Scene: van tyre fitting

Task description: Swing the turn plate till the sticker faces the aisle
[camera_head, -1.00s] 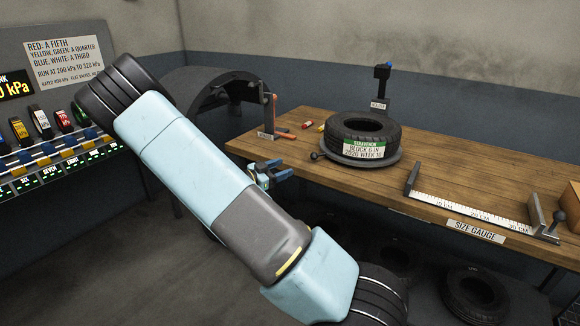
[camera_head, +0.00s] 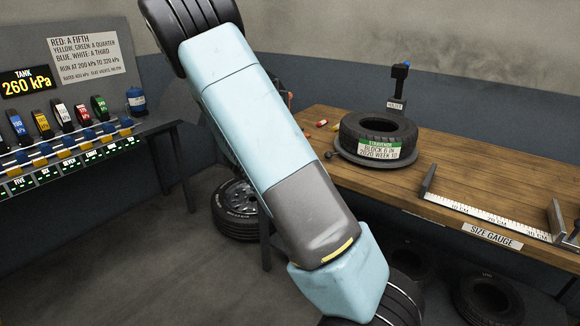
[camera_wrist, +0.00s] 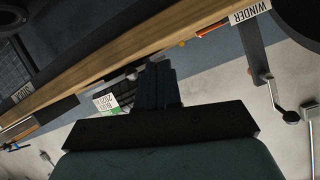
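The turn plate (camera_head: 345,157) is a round grey disc on the wooden bench, with a small dark ball knob (camera_head: 329,154) on its left side. A black tyre (camera_head: 404,137) lies flat on it. The tyre's green and white sticker (camera_head: 380,150) faces the bench's front edge and my head camera. In the wrist view the sticker (camera_wrist: 106,103) shows at an angle, left of my gripper (camera_wrist: 157,68). The head view hides my gripper behind my arm. In the wrist view its dark fingers overlap, so any gap is hidden. I see nothing held.
The size gauge (camera_head: 480,208) lies on the bench right of the plate. A holder post (camera_head: 398,85) stands behind the tyre. A rack of coloured gauges (camera_head: 60,120) is at left. More tyres (camera_head: 488,297) lie under the bench. Floor at lower left is clear.

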